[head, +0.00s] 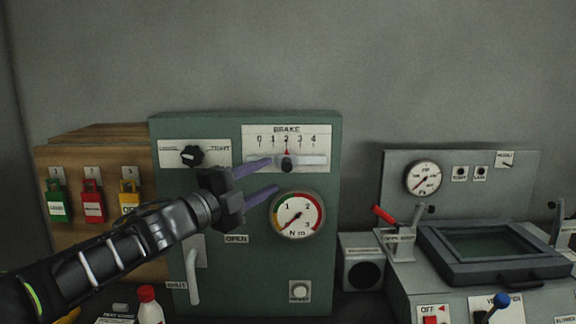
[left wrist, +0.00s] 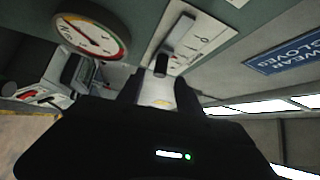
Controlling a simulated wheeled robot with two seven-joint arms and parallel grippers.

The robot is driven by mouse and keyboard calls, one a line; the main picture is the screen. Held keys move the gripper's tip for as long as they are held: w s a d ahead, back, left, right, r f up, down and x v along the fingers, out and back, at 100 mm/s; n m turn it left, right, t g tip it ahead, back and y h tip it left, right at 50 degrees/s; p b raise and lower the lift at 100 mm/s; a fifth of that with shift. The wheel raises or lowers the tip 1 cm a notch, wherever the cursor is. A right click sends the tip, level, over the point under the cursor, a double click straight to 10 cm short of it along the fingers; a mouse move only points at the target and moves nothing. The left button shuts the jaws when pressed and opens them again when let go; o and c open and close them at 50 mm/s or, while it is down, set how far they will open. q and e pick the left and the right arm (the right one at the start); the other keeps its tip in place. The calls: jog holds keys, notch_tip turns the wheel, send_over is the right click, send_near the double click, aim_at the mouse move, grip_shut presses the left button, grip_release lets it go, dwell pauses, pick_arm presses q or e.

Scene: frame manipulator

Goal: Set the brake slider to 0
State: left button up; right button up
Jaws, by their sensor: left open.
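The brake slider's black knob (head: 287,163) sits on its white track under the BRAKE scale (head: 286,139), at about the 2 mark, where a red pointer shows. My left gripper (head: 265,178) is open in front of the green panel (head: 210,210). In the left wrist view the knob (left wrist: 161,64) shows just beyond and between the fingertips (left wrist: 158,80). I cannot tell whether a finger touches it. My right gripper is not in view.
A round Nm gauge (head: 297,215) sits below the slider. A black rotary knob (head: 191,156) is left of the scale, and a grey lever handle (head: 193,270) is below it. Colored padlocks (head: 93,203) hang at left. A grey machine (head: 480,255) stands at right.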

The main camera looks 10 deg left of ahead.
aim_at(287, 160)
pick_arm(q)
jog(key=p+x, duration=0.1)
jog(key=x, duration=0.6)
jog(key=shift+w+p, duration=0.15)
jog(key=shift+p, duration=0.2)
jog(key=shift+c, duration=0.5)
jog(key=shift+r, duration=0.15)
grip_shut()
